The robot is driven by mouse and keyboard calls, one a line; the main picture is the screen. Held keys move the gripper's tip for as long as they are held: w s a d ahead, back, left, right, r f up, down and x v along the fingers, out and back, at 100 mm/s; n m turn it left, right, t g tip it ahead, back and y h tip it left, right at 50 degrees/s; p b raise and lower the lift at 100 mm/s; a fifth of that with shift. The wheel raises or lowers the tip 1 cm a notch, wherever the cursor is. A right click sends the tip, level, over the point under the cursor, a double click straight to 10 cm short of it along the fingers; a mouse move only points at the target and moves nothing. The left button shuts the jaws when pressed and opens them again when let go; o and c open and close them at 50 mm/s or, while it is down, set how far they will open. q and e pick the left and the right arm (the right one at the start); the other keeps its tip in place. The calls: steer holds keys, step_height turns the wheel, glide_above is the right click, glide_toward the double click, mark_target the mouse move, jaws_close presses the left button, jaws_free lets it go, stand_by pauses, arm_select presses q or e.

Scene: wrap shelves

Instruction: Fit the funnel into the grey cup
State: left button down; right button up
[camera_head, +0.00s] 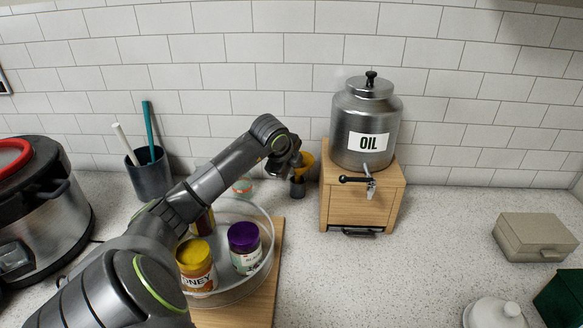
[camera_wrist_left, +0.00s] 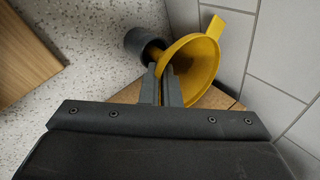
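The yellow funnel (camera_head: 307,158) is beside the wooden stand, and its wide bowl shows large in the left wrist view (camera_wrist_left: 205,58). The small dark grey cup (camera_head: 298,188) stands on the counter just below it in the head view; it also shows in the left wrist view (camera_wrist_left: 138,40), next to the funnel's narrow side. My left gripper (camera_wrist_left: 165,84) has its fingers close together at the funnel's rim and appears shut on it. The funnel's spout is mostly hidden, so I cannot tell whether it is inside the cup. My right gripper is not in view.
A steel oil dispenser (camera_head: 368,125) stands on a wooden stand (camera_head: 345,205) right of the cup. A clear round tray (camera_head: 262,275) with several jars sits under my left arm. A utensil holder (camera_head: 150,180) and a cooker (camera_head: 45,225) are left.

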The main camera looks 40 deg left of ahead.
arm_select(q)
steer(key=shift+f+b, duration=0.7)
steer(key=shift+f, duration=0.55)
steer(key=c, duration=1.6)
jaws_free()
steer(key=shift+r, duration=0.15)
steer(key=shift+b+v, duration=1.85)
steer(key=shift+v, duration=6.75)
steer(key=shift+s, duration=0.15)
